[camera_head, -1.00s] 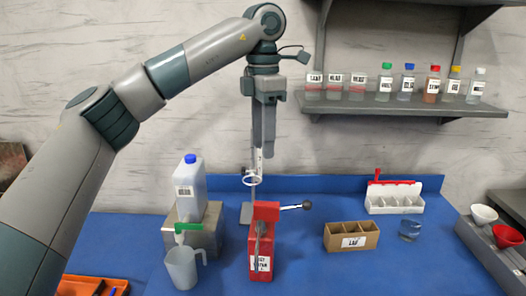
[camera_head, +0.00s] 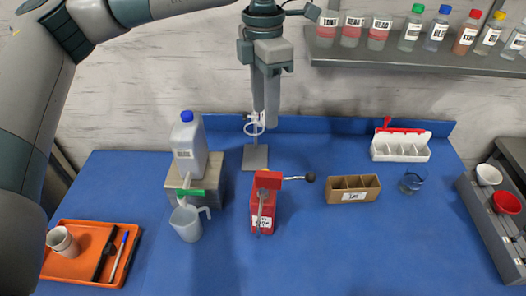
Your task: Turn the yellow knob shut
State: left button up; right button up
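I cannot make out a yellow knob in this view. My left gripper (camera_head: 266,118) hangs pointing down at the top centre, its two grey fingers close together. I cannot tell whether they are open or shut. A stand (camera_head: 256,158) with a grey base plate is behind it, and its white ring (camera_head: 253,127) shows just left of the fingertips. The fingers overlap the upper part of the stand and may hide something there. I cannot tell whether they touch it. My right gripper is not in view.
A bottle (camera_head: 188,148) with a green tap (camera_head: 190,193) stands on a grey block, a jug (camera_head: 187,224) below it. A red device (camera_head: 263,212) with a lever, a brown box (camera_head: 346,196), a glass (camera_head: 411,182) and an orange tray (camera_head: 84,274) stand around. The front centre is clear.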

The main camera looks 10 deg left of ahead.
pick_arm(q)
jog(key=f+p, duration=0.2)
jog(key=f, duration=0.3)
jog(key=f+p, duration=0.2)
jog(key=f, duration=0.4)
jog(key=f+p, duration=0.3)
jog(key=f, duration=0.3)
jog(key=shift+s+d+f, duration=0.15)
jog(key=shift+s+d, duration=0.1)
jog(key=shift+s, duration=0.1)
